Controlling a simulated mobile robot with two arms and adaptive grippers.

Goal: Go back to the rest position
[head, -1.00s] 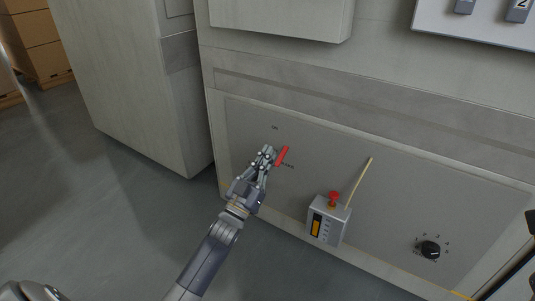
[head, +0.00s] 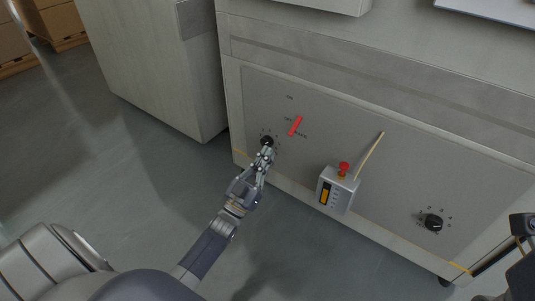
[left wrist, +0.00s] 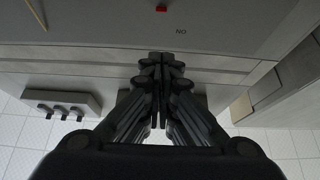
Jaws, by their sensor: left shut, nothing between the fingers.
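My left gripper (head: 265,158) is in the middle of the head view, in front of the lower grey panel (head: 350,150). Its fingers are closed together with nothing between them. In the head view its tips overlap the lower edge of a black knob (head: 267,141); I cannot tell whether they touch it. A red lever handle (head: 295,126) sits just up and right of the tips, apart from them. In the left wrist view the closed fingers (left wrist: 160,65) point at the panel, and a red piece (left wrist: 162,9) shows beyond them. My right gripper does not show clearly.
A grey control box (head: 338,190) with a red button (head: 344,168) stands out from the panel, right of the gripper. A second black knob (head: 433,222) is farther right. A grey cabinet (head: 150,70) stands at left. The floor (head: 110,190) at left is open.

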